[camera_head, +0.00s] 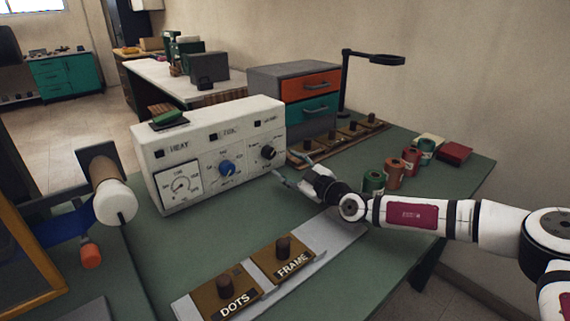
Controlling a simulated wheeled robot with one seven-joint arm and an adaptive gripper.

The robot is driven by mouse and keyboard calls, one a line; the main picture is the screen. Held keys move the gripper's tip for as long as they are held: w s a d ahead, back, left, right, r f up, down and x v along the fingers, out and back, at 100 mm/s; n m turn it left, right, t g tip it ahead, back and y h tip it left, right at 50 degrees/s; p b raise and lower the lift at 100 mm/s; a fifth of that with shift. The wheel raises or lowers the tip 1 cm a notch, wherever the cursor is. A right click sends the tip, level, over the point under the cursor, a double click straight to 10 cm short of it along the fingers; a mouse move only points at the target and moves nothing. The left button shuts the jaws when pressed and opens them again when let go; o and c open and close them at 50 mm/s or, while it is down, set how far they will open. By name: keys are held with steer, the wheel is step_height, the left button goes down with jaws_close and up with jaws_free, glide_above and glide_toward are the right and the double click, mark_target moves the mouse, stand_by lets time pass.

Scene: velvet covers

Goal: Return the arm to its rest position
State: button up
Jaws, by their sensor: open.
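My arm reaches in from the right edge, low over the green table (335,281). My gripper (291,169) is open and empty, its fingers pointing left toward the white control box (212,125). The fingertips are close to the right part of the box's front, near its black knob; I cannot tell whether they touch it. The box carries labels such as HEAT, a dial gauge and a blue knob (227,167).
A metal strip with wooden blocks marked DOTS (235,299) and FRAME (293,265) lies in front. Several spools (395,173) and a red box (455,153) stand behind my arm. A drawer cabinet (262,76), magnifier stand (346,80) and knobbed wooden rack (378,128) are at the back.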

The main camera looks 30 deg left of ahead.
stand_by(0.4)
steer(key=s+d+r+n+g+h, duration=0.1)
steer(key=s+d+r+n+g, duration=0.15)
steer(key=s+n, duration=0.55)
steer(key=s+d+r+n+g+h, duration=0.1)
steer(key=s+d+r+n+g, duration=0.2)
steer(key=n, duration=0.8)
steer(key=s+d+r+n+g, duration=0.1)
steer(key=s+r+n+g, duration=0.25)
steer(key=s+n, duration=0.5)
steer(key=s+d+r+n+t+h, duration=0.1)
steer(key=s+d+n+h, duration=0.6)
steer(key=d, duration=0.8)
steer(key=s+d+r+n+t+h, duration=0.1)
steer(key=s+d+n+h, duration=0.2)
steer(key=s+d+n, duration=0.9)
steer(key=s+d+n+t+h, duration=0.2)
steer(key=s+d+n+h, duration=0.4)
steer(key=d, duration=1.2)
step_height(320, 180, up, 16)
steer(key=m+t+y+p, duration=0.1)
steer(key=t+p, duration=0.1)
steer(key=p, duration=1.2)
steer(key=shift+s+m, duration=0.35)
steer(key=shift+s, duration=0.05)
